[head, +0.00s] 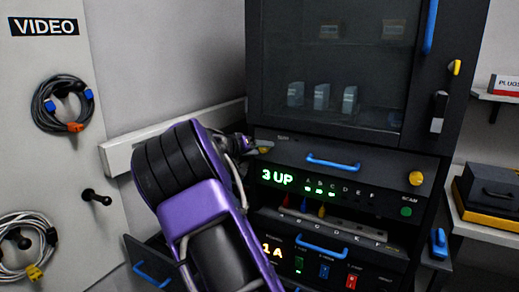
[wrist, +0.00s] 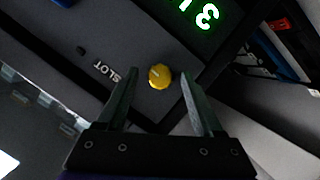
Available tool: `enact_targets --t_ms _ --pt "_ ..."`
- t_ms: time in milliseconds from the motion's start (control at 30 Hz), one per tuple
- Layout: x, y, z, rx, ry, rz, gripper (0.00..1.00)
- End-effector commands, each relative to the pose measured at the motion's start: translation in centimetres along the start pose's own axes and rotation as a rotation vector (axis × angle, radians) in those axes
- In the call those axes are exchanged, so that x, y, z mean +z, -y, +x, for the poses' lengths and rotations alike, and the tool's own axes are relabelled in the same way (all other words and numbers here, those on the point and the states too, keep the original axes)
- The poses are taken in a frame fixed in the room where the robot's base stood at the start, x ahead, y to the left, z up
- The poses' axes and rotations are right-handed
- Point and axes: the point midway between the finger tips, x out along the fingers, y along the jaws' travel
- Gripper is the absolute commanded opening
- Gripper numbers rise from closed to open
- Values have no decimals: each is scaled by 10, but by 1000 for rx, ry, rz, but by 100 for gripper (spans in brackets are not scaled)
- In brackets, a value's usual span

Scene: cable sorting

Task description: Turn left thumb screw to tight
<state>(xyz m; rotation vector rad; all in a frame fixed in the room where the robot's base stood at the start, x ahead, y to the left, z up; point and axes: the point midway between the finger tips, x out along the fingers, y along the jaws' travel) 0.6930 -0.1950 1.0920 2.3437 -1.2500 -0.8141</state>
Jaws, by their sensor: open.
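The left thumb screw (wrist: 160,77) is a round yellow knob with a pale line on its face. It sits on a dark panel beside the word SLOT in the wrist view. My gripper (wrist: 159,86) is open, with one finger on each side of the knob in the picture. No contact shows, and I cannot tell how far the fingertips are from the panel. In the head view my gripper (head: 250,146) is at the panel's upper left, and my arm hides part of that corner. A second yellow thumb screw (head: 416,178) is at the panel's right end.
The panel has a blue handle (head: 333,162) and a green 3 UP display (head: 277,177). A glass-fronted cabinet (head: 335,60) is above. An open drawer (head: 150,268) juts out at lower left. Coiled cables (head: 62,103) hang on the left wall board.

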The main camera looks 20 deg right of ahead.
Motion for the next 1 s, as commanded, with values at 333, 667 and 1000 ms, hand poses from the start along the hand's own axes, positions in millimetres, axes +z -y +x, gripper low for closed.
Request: enact_targets --t_ms 333,667,1000 --pt "0 0 0 0 0 0 46" --pt "0 0 0 0 0 -1 0" --pt "0 1 0 15 2 -40 0"
